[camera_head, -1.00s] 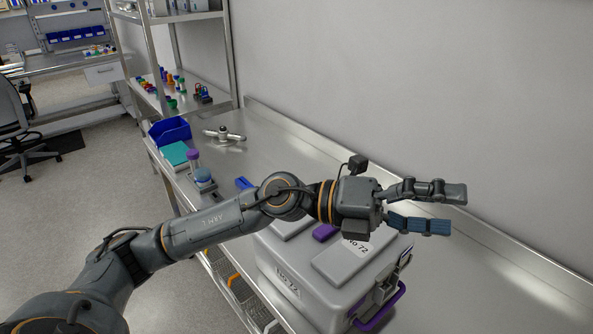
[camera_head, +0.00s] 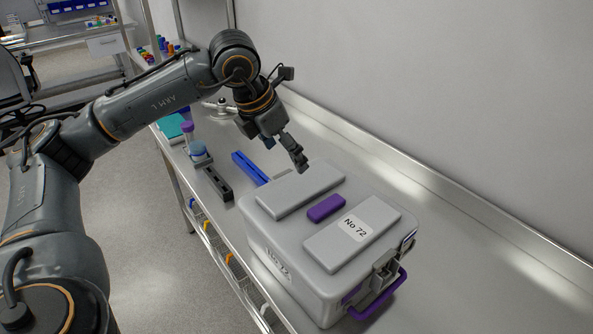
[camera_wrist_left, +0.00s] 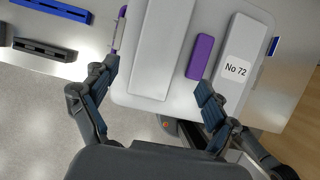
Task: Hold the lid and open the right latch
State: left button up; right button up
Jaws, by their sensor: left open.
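A grey box with a grey lid (camera_head: 283,218) and "No 72" labels stands on the metal bench. Its lid has two raised pads and a purple block (camera_head: 325,208) between them; that block also shows in the left wrist view (camera_wrist_left: 200,57). A grey latch (camera_head: 385,270) with a purple handle (camera_head: 378,297) is on the box's right end. My left gripper (camera_head: 284,156) is open and empty, above the far left end of the box, fingers pointing down. In the left wrist view its fingers (camera_wrist_left: 155,100) are spread apart over the lid's edge. My right gripper is not in view.
A blue rail (camera_head: 249,168) and a black rail (camera_head: 217,184) lie left of the box. A purple-topped container (camera_head: 188,133) stands farther back. The bench (camera_head: 470,270) is clear right of the box, and a wall runs behind it.

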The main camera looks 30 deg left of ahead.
aim_at(302, 185)
pick_arm(q)
jog(key=p+x, duration=0.2)
jog(key=x, duration=0.7)
jog(key=shift+f, duration=0.1)
jog(key=shift+x, duration=0.85)
jog(key=shift+c, duration=0.2)
